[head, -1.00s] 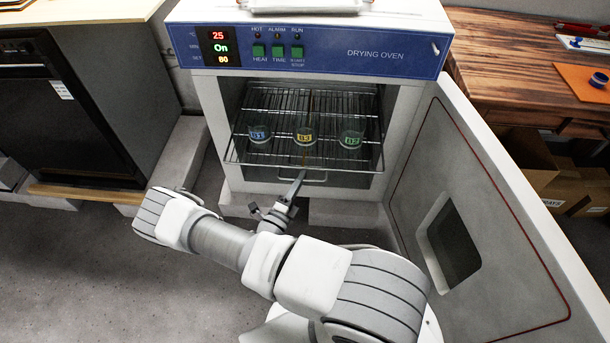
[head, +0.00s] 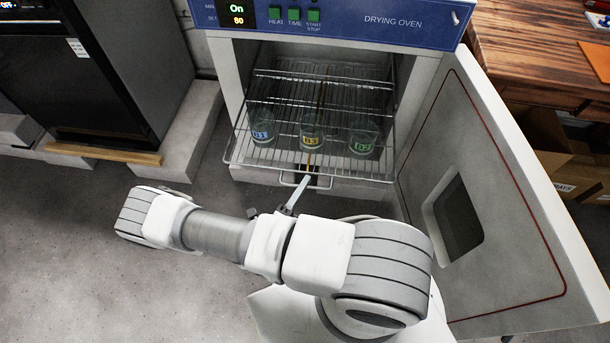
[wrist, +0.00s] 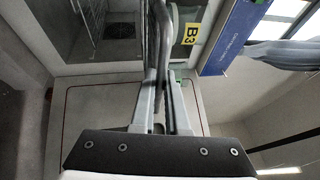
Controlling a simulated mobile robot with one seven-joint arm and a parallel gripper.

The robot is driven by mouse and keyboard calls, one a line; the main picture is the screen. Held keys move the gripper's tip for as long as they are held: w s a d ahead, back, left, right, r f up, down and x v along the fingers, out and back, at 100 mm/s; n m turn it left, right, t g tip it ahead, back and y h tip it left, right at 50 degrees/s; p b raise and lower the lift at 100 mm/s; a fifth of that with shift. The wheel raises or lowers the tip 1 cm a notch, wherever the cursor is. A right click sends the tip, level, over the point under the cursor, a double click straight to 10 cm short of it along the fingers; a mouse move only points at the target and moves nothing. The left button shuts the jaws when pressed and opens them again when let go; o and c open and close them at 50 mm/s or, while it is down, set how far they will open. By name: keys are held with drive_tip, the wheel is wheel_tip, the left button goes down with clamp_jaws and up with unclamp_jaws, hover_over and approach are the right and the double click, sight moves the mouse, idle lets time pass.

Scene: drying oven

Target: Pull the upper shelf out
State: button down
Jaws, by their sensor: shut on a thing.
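The upper shelf (head: 340,173) is a wire rack that carries three glass beakers with coloured labels: a blue-labelled one (head: 262,128), a yellow-labelled one (head: 312,130) and a green-labelled one (head: 362,138). Its front part sticks out of the open drying oven (head: 235,72). My gripper (head: 303,181) is at the wire handle in the middle of the shelf's front edge. In the wrist view my gripper (wrist: 164,85) has its fingers closed around the handle bar (wrist: 162,25). A yellow label reading B3 (wrist: 191,33) shows just past it.
The oven door (head: 480,190) stands wide open on the right. A wooden table (head: 515,55) and cardboard boxes (head: 565,165) lie beyond it. A black cabinet (head: 90,75) stands at the left. The floor (head: 60,240) at the front left is clear.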

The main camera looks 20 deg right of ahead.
drive_tip(key=shift+s, duration=0.2)
drive_tip(key=c, duration=0.9)
unclamp_jaws()
drive_tip(key=shift+a, duration=0.15)
